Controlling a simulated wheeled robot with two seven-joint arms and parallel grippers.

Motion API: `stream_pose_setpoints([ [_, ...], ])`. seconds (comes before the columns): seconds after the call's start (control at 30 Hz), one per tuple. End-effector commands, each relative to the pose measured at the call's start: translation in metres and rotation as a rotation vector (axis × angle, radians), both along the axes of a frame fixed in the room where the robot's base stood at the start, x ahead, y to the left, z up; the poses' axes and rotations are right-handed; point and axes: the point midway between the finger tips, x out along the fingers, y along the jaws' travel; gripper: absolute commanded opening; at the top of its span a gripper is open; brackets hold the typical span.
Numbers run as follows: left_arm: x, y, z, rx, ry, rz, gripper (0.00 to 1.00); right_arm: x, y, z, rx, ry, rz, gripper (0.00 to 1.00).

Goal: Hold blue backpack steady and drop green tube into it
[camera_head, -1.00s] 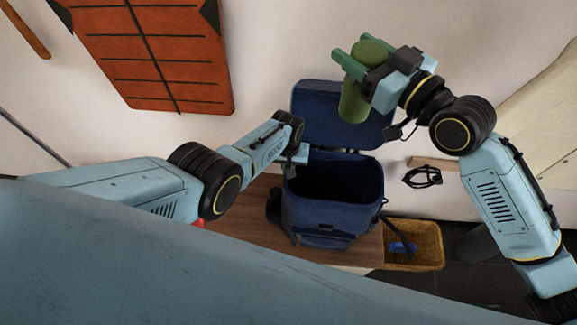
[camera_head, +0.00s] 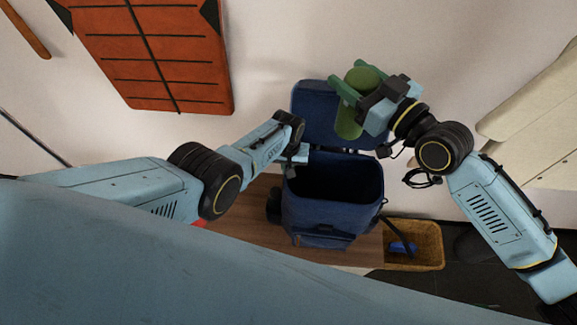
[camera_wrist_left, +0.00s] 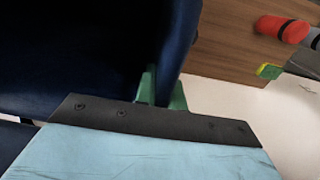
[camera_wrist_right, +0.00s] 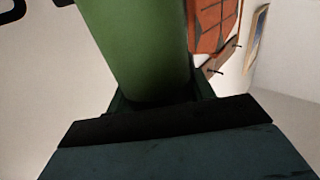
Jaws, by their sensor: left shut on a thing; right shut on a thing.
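The blue backpack (camera_head: 322,213) stands upright on the wooden table with its lid flipped back and its dark mouth open upward. My left gripper (camera_head: 303,153) is shut on the left rim of the backpack; in the left wrist view its green fingers (camera_wrist_left: 160,92) pinch the blue fabric (camera_wrist_left: 90,50). My right gripper (camera_head: 348,95) is shut on the green tube (camera_head: 349,120), which is held roughly upright above and behind the mouth, in front of the raised lid (camera_head: 312,105). The tube also fills much of the right wrist view (camera_wrist_right: 140,45). The backpack's inside is too dark to make out.
A wicker basket (camera_head: 430,240) with a blue item is right of the backpack. An orange panel (camera_head: 150,50) is on the wall. The left wrist view shows a red cylinder (camera_wrist_left: 275,27) and a yellow-green item (camera_wrist_left: 269,71) on the table.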

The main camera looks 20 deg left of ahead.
Motion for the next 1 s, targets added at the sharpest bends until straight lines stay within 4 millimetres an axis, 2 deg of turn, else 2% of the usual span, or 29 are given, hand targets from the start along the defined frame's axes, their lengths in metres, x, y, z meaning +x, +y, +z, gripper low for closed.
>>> stream_pose_setpoints([
  [0.07, 0.000, 0.000, 0.000, 0.001, 0.001, 0.000, 0.00, 0.000, 0.000, 0.002, 0.002, -0.003, 0.000, 0.04],
  [0.1, 0.000, 0.000, 0.000, 0.001, 0.001, 0.000, 0.00, 0.000, 0.000, 0.002, 0.002, -0.003, 0.000, 0.54],
  [0.3, 0.000, 0.000, 0.000, 0.001, 0.001, 0.000, 0.00, 0.000, 0.000, 0.001, 0.002, -0.001, 0.000, 0.78],
  [0.67, 0.000, 0.000, 0.000, 0.001, 0.001, 0.000, 0.00, -0.003, -0.005, -0.001, -0.002, 0.003, 0.000, 0.78],
  [0.77, 0.000, 0.000, 0.000, 0.001, 0.001, 0.000, 0.00, -0.010, -0.015, -0.001, -0.003, 0.002, -0.001, 0.78],
  [1.0, 0.000, 0.000, 0.000, 0.001, 0.001, 0.000, 0.00, -0.037, -0.054, -0.001, -0.005, 0.001, 0.000, 0.78],
])
